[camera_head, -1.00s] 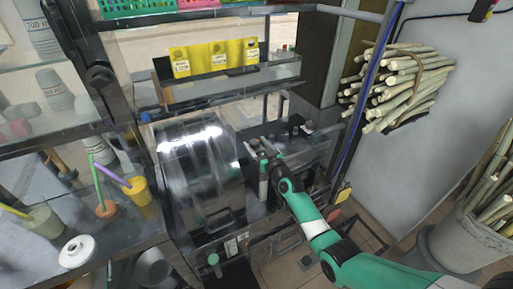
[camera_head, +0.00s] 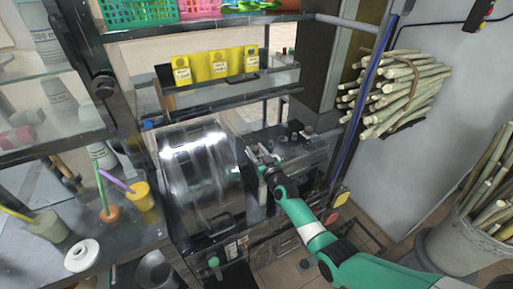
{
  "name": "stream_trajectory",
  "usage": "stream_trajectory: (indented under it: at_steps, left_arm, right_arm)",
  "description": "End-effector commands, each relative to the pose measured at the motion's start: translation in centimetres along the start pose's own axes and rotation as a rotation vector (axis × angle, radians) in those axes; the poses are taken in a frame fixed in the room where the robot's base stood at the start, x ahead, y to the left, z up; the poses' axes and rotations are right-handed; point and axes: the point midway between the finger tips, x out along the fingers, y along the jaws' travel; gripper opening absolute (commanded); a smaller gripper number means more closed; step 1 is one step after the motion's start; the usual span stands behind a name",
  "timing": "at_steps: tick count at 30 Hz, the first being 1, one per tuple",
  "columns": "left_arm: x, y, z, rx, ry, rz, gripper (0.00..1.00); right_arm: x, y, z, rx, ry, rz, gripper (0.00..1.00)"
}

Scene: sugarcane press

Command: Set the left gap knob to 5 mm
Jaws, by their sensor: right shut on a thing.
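The cane press with its shiny metal drum (camera_head: 200,160) stands in the middle of the camera_head view. A dark panel (camera_head: 311,152) with several small knobs and fittings adjoins the drum on its right. My right gripper (camera_head: 263,158) is at the left end of this panel, beside the drum. It is shut on a small part there, which looks like the left gap knob, though the fingers mostly hide it. The knob's setting and any scale marks cannot be read at this size. My left gripper is not in view.
Yellow labelled holders (camera_head: 215,68) stand on a shelf above the press. Cane bundles hang on the right wall (camera_head: 400,90) and fill a grey bin (camera_head: 455,245).

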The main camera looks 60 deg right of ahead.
Motion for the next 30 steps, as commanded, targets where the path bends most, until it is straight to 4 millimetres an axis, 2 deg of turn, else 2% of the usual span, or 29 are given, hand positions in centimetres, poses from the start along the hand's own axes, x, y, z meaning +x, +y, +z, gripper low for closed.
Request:
stream_trajectory:
  at_steps: [1,3,9,18,29,30]
  left_arm:
    - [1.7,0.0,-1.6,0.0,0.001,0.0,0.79]
    - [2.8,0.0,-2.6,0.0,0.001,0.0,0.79]
    - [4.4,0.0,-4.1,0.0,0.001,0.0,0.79]
    - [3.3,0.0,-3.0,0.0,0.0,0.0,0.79]
    - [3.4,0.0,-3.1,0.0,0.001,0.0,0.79]
    - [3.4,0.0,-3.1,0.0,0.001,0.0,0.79]
  right_arm:
    - [0.0,-0.1,-0.5,0.001,-0.023,0.014,0.0]
    - [-0.1,-0.2,-0.4,0.0,-0.023,0.039,0.0]
    - [-0.3,-0.7,-0.2,-0.003,-0.008,0.122,0.0]
    - [-0.4,-0.8,0.4,-0.01,-0.004,0.321,0.0]
    - [-0.5,-0.7,0.1,-0.013,-0.006,0.344,0.0]
    - [-0.5,-0.7,0.1,-0.012,-0.006,0.344,0.56]
